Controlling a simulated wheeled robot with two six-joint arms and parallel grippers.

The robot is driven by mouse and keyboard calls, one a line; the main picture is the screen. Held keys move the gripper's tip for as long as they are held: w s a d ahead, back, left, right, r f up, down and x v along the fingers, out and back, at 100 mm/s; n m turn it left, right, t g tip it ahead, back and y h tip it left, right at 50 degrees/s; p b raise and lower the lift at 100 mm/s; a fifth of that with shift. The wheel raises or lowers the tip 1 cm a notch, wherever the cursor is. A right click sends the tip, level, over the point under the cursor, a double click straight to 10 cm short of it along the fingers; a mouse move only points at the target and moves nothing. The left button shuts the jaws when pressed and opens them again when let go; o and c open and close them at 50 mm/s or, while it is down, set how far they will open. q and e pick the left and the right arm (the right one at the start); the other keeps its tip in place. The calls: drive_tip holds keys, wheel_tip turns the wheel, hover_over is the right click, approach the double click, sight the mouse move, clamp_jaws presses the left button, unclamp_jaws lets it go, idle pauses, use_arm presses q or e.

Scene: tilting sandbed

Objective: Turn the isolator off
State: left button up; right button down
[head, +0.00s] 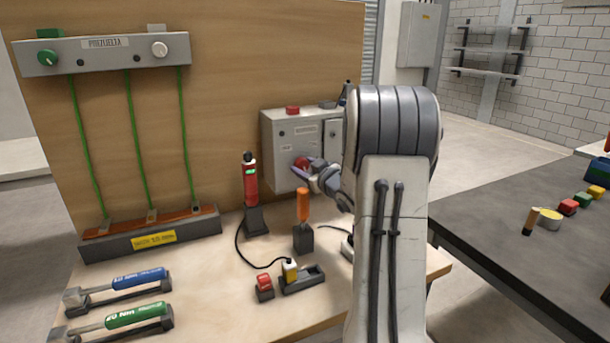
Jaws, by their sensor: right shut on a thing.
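The isolator is a grey box (286,135) mounted on the wooden back board, with a small label on its front and a red part on its top. A red knob (301,162) sticks out from its lower front. My right gripper (304,168) is at this knob and is shut on it. The gripper fingers hide much of the knob, so I cannot tell which way it points. My right arm covers the right side of the box. My left gripper is not in view.
A red handheld device (250,180) and an orange-handled tool (303,205) stand on the bench before the box. A yellow plug (290,270) with a black cable and a red block (264,283) lie nearer. Torque wrenches (135,315) lie front left. A dark table (510,235) stands right.

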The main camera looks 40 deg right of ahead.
drive_tip(key=shift+f+n+b, duration=0.1)
drive_tip(key=shift+n+b, duration=0.55)
drive_tip(key=shift+n, duration=0.15)
drive_tip(key=shift+c, duration=1.6)
unclamp_jaws()
drive_tip(key=shift+s, duration=0.15)
drive_tip(key=v, duration=1)
drive_tip(key=shift+a, duration=0.2)
drive_tip(key=shift+s, duration=0.1)
